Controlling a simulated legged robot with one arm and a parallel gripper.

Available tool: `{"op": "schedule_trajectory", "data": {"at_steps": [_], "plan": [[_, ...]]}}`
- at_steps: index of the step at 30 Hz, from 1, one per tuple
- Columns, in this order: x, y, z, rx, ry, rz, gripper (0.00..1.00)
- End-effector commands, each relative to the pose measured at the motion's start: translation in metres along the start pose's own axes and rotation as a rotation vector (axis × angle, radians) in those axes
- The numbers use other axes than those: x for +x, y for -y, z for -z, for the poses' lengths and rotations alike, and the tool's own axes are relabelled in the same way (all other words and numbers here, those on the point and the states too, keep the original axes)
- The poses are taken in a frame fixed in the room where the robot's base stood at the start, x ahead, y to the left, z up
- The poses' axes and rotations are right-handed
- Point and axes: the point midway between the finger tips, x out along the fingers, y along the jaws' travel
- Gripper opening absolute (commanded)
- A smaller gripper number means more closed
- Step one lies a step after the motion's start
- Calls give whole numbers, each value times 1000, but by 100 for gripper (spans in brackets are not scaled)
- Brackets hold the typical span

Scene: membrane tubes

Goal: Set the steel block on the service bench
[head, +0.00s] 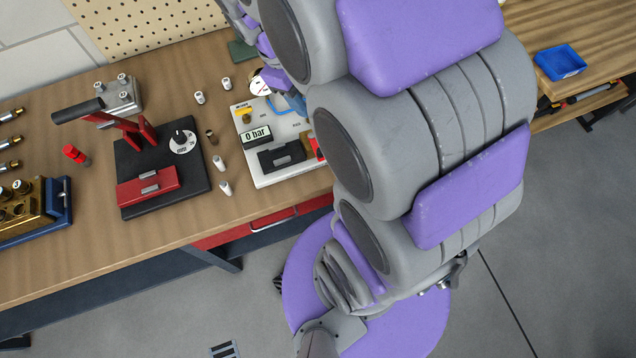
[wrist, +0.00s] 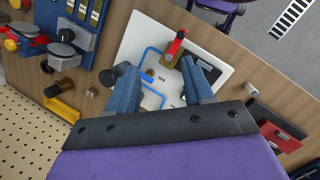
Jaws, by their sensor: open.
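A grey steel block (head: 120,98) with bolt heads on top sits at the back of the wooden bench (head: 60,255) in the head view, behind a black-based press with a red lever. It is not clear in the wrist view. Another wooden bench (head: 605,30) stands at the far right; I cannot tell which one is the service bench. My gripper (wrist: 162,82) is open in the wrist view, its two blue fingers apart over a white panel (wrist: 190,45) with a blue tube. I see no object held between them. In the head view my arm hides most of the gripper.
A brass fixture (head: 30,210) stands left. A blue tray (head: 560,62) lies on the right bench, whose top is otherwise mostly clear.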

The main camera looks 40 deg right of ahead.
Motion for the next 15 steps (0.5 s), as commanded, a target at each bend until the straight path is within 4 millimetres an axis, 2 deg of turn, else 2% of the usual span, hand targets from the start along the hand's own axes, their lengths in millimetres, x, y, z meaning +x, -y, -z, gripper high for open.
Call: {"op": "schedule_trajectory", "data": {"at_steps": [3,9,15], "plan": [[-3,38,-30,93,-32,57,52],[1,99,-74,245,-68,158,52],[9,141,-105,351,-79,233,52]]}}
